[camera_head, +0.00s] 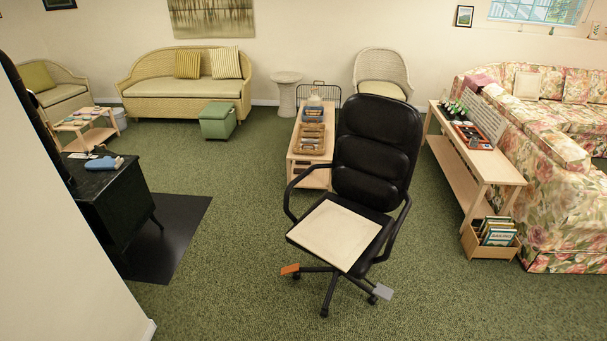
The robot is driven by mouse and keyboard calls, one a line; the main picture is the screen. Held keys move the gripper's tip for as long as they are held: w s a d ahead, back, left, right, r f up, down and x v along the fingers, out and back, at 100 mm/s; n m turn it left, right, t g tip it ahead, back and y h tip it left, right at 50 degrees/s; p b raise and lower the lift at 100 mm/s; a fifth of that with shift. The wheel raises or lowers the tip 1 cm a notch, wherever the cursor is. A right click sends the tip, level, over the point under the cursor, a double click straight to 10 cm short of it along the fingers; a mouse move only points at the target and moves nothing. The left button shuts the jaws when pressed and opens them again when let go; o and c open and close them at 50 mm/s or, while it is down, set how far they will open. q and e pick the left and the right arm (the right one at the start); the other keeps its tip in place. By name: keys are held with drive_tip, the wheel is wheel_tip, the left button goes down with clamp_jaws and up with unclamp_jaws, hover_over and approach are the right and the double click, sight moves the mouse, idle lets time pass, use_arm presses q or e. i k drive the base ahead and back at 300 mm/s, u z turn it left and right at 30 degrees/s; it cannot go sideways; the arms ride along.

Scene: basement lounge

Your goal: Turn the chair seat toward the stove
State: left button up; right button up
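A black office chair (376,150) with armrests stands upright in the middle of the head view. A flat cream pad (333,233) lies on its seat. The backrest is at the back right of the seat, so the seat front points toward me and slightly left. An orange piece (289,269) and a grey piece (382,291) are on the ends of two base legs. The black stove (115,205) stands at the left on a dark floor mat (180,235), partly hidden by a white wall. Neither of my grippers is in view.
A low wooden bench (299,170) with trays stands behind the chair. A wooden console table (490,168) and a book crate (483,247) are at the right, beside a floral sofa (570,215). Green carpet is clear between stove and chair and in front. A blue mitt (100,163) lies on the stove.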

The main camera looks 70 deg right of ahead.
sight(378, 138)
drive_tip(key=z, duration=0.65)
drive_tip(key=i, duration=0.9)
drive_tip(key=z, duration=0.9)
